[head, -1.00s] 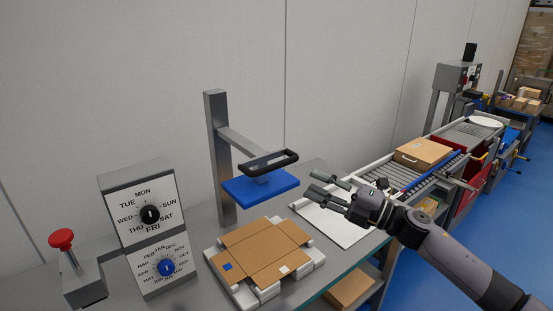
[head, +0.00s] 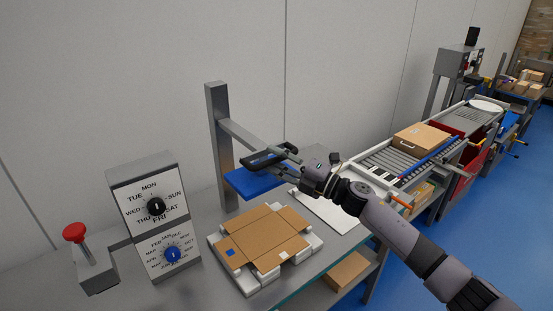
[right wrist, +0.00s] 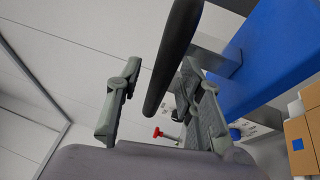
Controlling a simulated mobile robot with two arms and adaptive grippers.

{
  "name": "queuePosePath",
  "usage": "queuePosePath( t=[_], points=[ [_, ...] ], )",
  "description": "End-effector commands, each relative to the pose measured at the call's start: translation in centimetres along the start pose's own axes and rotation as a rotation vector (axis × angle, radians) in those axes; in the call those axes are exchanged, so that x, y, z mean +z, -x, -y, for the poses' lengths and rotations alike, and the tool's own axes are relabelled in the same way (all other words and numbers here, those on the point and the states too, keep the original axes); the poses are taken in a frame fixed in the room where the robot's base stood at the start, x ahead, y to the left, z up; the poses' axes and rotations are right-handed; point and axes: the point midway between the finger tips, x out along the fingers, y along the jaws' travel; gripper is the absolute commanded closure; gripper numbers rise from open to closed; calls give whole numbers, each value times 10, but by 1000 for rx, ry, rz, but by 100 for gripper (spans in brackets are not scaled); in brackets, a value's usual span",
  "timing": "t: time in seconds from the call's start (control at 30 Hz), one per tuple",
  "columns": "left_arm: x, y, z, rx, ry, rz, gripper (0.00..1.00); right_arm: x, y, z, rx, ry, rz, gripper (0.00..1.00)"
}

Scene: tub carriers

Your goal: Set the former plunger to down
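The former plunger is a blue block (head: 252,184) with a black bar handle (head: 257,161), carried on a grey arm from an upright post (head: 219,140). The block hangs above a flat cardboard blank (head: 262,237) with a clear gap. My right gripper (head: 288,154) is at the right end of the handle. In the right wrist view the gripper (right wrist: 158,100) is open, with the black handle (right wrist: 172,55) passing between its spread fingers. I cannot tell whether either finger touches it. The blue block also shows in that view (right wrist: 268,55). My left gripper is not in view.
The blank lies on white blocks (head: 252,284) on the grey bench. A dial panel (head: 150,185) and a red knob (head: 74,232) stand at the left. A white board (head: 330,218) lies right of the blank. A roller conveyor with a carton (head: 421,137) runs back right.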

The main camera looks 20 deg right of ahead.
Motion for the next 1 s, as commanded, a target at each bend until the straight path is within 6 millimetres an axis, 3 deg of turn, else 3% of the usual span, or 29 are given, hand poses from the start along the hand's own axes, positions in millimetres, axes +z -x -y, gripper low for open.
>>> queuePosePath(
  t=[0.53, 1.0],
  points=[
    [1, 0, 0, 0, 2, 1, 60, 0, 1, 0, 0, -1, 0, 100],
    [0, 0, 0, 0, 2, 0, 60, 0, 1, 0, 0, -2, 1, 100]
  ],
)
